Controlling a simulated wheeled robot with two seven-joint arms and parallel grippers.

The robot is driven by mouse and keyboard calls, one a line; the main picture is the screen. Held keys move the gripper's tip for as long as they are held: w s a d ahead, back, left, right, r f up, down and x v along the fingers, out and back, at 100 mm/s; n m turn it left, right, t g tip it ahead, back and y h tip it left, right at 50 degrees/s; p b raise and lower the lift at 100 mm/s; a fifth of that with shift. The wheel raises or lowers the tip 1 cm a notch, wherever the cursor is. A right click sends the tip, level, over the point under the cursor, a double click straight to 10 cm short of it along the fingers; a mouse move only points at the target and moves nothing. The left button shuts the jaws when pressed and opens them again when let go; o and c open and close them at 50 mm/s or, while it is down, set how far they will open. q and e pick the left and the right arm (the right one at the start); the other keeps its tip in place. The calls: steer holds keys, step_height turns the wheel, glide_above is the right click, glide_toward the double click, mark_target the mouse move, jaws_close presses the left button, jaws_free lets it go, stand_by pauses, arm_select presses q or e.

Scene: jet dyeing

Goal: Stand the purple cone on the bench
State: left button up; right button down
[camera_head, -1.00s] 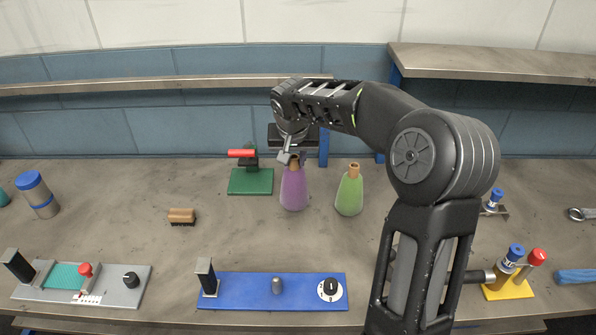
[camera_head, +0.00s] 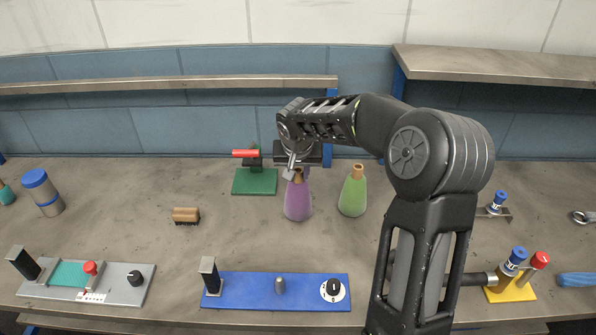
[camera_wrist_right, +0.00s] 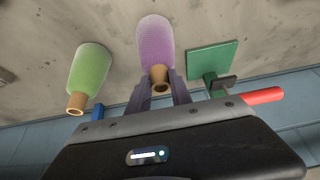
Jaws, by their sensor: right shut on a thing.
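The purple cone (camera_head: 298,202) is upright over the middle of the bench (camera_head: 120,215), with its tan neck at the top. My right gripper (camera_head: 296,173) is shut on that neck from above and behind. In the right wrist view the two fingers (camera_wrist_right: 160,88) close around the neck of the purple cone (camera_wrist_right: 157,42). I cannot tell whether the cone's base touches the bench. A green cone (camera_head: 352,197) stands just right of it and also shows in the wrist view (camera_wrist_right: 90,68). My left gripper is not in view.
A green plate with a red-handled device (camera_head: 255,182) stands behind left. A wooden brush (camera_head: 186,215) lies left. A blue panel with a knob (camera_head: 250,290) is in front, and a grey panel (camera_head: 120,292) is front left. A shelf (camera_head: 170,84) runs behind.

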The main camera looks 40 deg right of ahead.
steer(key=c, duration=1.2)
jaws_free()
steer(key=shift+f, duration=0.1)
steer(key=shift+o, duration=0.2)
steer(key=shift+r, duration=0.35)
steer(key=b+v, duration=0.1)
steer(key=v, duration=1)
steer(key=shift+s+r, duration=0.2)
steer(key=shift+r, duration=0.1)
steer(key=shift+a, duration=0.1)
